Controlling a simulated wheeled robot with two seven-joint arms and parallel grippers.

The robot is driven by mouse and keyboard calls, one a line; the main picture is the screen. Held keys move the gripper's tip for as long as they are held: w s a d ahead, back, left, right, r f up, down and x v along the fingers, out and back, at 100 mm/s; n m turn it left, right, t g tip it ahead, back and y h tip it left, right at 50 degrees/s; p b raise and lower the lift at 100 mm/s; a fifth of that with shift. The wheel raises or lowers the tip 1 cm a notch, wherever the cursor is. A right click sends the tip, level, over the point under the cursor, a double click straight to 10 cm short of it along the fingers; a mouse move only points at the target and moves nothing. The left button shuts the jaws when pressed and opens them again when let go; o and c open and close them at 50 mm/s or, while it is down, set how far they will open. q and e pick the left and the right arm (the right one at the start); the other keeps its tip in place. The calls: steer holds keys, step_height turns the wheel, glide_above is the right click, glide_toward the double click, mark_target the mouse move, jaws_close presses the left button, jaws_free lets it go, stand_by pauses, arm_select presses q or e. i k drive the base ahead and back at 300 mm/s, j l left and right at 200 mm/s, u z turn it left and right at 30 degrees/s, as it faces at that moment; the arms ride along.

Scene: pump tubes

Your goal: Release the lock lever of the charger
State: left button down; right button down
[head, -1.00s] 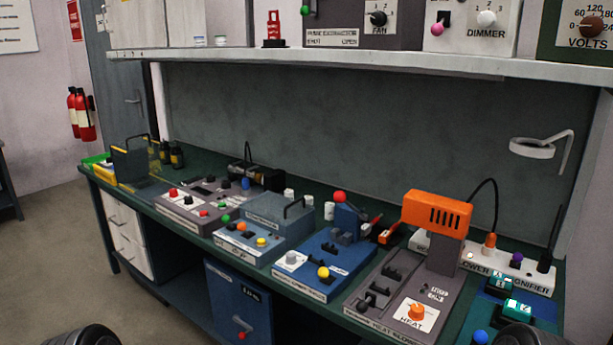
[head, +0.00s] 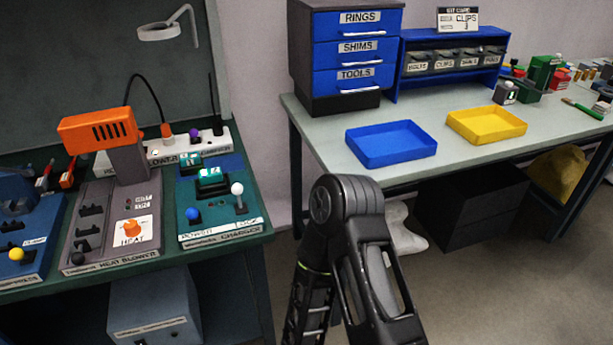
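The teal charger (head: 219,226) sits at the right end of the dark green bench in the head view. Its front label reads CHARGER. A white-knobbed lever (head: 238,195) stands upright at its front right, above a label that seems to read LOCK. A blue knob (head: 193,215) is at its front left, above a POWER label. Teal blocks (head: 212,178) sit in the charger behind the levers. A black arm of mine shows at the lower middle, right of the charger and apart from it. No gripper fingers can be made out.
The heat blower (head: 110,225) with its orange head (head: 98,132) stands left of the charger. A white power strip (head: 170,152) lies behind. A second table (head: 380,185) at the right holds blue drawers (head: 350,50), a blue tray (head: 391,146) and a yellow tray (head: 487,126).

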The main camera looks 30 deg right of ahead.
mark_target(236, 189)
steer(key=z, duration=0.65)
steer(key=l+u, duration=0.25)
steer(key=u, duration=0.25)
steer(key=l+u, duration=0.3)
steer(key=u, duration=0.2)
steer(key=l+u, duration=0.3)
steer(key=u, duration=0.15)
